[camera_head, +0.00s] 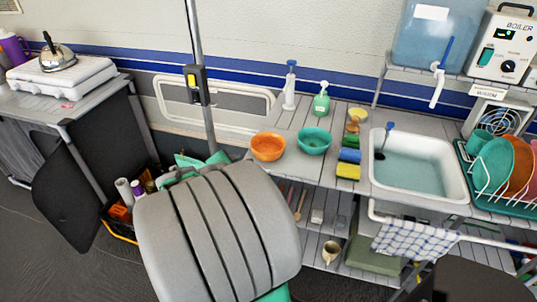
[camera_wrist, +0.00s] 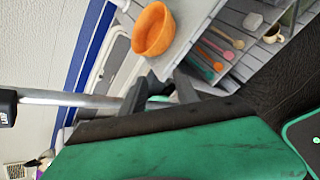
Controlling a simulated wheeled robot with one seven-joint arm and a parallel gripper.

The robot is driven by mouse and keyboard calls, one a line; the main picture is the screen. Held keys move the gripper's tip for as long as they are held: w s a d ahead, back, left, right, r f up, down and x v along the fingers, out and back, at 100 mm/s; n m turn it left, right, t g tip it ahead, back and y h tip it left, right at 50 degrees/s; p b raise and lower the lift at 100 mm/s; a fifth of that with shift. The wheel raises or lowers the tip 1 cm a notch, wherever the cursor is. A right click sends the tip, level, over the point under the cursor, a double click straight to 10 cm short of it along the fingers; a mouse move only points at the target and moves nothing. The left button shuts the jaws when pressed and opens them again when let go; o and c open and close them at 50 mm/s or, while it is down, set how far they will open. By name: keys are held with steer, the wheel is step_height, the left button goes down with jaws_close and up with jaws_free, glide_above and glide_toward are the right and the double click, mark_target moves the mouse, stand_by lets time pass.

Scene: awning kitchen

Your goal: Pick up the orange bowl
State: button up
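The orange bowl (camera_head: 268,146) stands upright at the left end of the grey slatted counter, close beside a teal bowl (camera_head: 314,141). In the wrist view the orange bowl (camera_wrist: 153,30) is at the top middle, beyond my fingers. My gripper (camera_wrist: 160,82) shows there as two dark fingers with a gap between them. It is open, holds nothing and is apart from the bowl. In the head view my large grey arm link covers the area in front of the bowl, and my gripper is hidden.
A metal pole (camera_head: 203,75) rises left of the bowls. Sponges (camera_head: 348,162), a green soap bottle (camera_head: 321,99) and a sink (camera_head: 420,170) stand to the right. Utensils (camera_wrist: 212,52) lie on a shelf below. A large green surface (camera_wrist: 170,150) fills the wrist view's bottom.

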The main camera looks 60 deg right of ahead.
mark_target(268, 147)
steer(key=s+d+n, duration=0.1)
steer(key=s+d, duration=0.1)
steer(key=d, duration=0.2)
steer(key=s+d+f+n+g+h, duration=0.1)
steer(key=s+d, duration=0.1)
steer(key=d, duration=0.2)
steer(key=s+d+n+g+h, duration=0.1)
steer(key=s+d+n, duration=0.1)
steer(key=d, duration=0.2)
steer(key=shift+s+f+b, duration=0.25)
steer(key=shift+b, duration=0.05)
steer(key=x, duration=0.5)
steer(key=shift+w+d+f, duration=0.1)
steer(key=shift+d+f, duration=0.05)
steer(key=shift+f, duration=0.05)
jaws_close()
